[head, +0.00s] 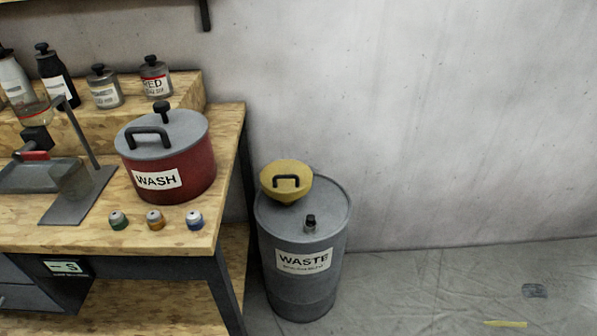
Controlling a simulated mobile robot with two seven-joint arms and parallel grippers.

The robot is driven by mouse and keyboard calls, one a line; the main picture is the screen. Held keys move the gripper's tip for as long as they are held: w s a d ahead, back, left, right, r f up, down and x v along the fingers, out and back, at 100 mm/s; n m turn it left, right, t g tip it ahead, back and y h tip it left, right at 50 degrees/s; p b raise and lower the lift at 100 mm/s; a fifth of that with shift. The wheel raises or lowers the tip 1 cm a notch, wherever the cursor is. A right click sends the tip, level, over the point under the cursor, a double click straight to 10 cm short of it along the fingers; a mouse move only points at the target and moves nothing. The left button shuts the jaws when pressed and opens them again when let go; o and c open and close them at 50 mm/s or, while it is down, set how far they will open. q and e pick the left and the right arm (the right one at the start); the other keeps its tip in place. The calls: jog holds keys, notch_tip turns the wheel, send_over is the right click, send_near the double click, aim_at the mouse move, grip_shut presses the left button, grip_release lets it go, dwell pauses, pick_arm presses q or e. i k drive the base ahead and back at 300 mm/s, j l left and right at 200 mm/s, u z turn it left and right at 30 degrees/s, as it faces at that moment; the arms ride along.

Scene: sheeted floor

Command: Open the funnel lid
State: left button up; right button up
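The yellow funnel lid (273,172) sits on top of the grey waste drum (300,285), toward the left side of its top. A black handle (287,181) stands on the lid. The lid looks closed, and the funnel body beneath it is hard to make out. Neither of my grippers shows in the head view.
A wooden workbench (222,150) stands to the left, close to the drum. A dark cap (310,222) stands on the drum. The sheeted floor to the right is mostly clear.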

aim_at(282, 177)
jog(key=i+l, duration=0.2)
jog(key=l, duration=0.2)
jog(key=i+l, duration=0.15)
jog(key=l, duration=0.2)
jog(key=i+l, duration=0.85)
jog(key=l+u, duration=0.05)
